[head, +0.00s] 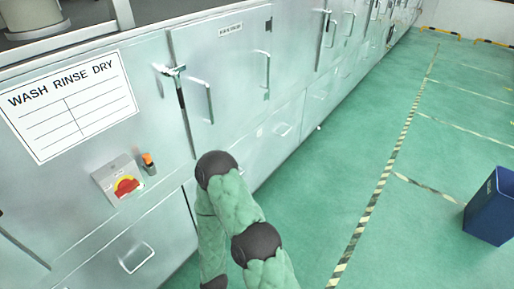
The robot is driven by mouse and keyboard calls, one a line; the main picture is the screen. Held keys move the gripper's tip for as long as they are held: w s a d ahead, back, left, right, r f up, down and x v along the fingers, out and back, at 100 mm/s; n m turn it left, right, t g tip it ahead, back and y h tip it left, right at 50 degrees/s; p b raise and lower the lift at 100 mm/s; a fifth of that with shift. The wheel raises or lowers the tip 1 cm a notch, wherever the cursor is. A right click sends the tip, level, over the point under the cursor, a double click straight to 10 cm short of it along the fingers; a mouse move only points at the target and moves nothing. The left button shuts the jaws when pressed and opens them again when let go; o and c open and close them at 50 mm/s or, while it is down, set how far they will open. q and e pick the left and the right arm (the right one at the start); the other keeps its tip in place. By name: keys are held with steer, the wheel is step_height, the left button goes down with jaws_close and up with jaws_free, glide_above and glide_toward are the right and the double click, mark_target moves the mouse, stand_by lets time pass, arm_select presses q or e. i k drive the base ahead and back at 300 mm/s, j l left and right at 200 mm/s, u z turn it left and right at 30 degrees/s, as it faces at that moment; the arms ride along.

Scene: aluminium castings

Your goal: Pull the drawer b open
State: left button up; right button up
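No label in view reads as drawer b, so I cannot tell which front it is. One lower drawer front (108,268) at the bottom left has a pale bow handle (137,257) and looks shut. Another low front (262,152) along the same cabinet row has a small handle (283,129) and also looks shut; my arm hides part of the row near it. One of my arms, with green padded links and black joints, rises from the bottom middle in front of the cabinets. Neither gripper shows.
A cabinet door (222,75) with a long handle stands above the low fronts. A red and yellow rotary switch (126,186) and a WASH RINSE DRY sign (68,105) are at left. Green floor (330,170) is clear up to a blue bin (490,208).

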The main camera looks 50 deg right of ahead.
mark_target(257, 155)
steer(key=z, duration=1.8)
steer(key=i+l+z, duration=0.3)
steer(key=i, duration=0.3)
steer(key=i+z, duration=0.35)
steer(key=i, duration=0.2)
steer(key=i+l+u, duration=0.15)
steer(key=i+u, duration=0.2)
steer(key=i, duration=0.15)
steer(key=i+l+u, duration=0.3)
steer(key=i, duration=0.15)
steer(key=i+l+u, duration=0.15)
steer(key=u, duration=0.25)
steer(key=i+l+u, duration=0.25)
steer(key=u, duration=0.2)
steer(key=i+l+u, duration=0.15)
steer(key=l+u, duration=0.25)
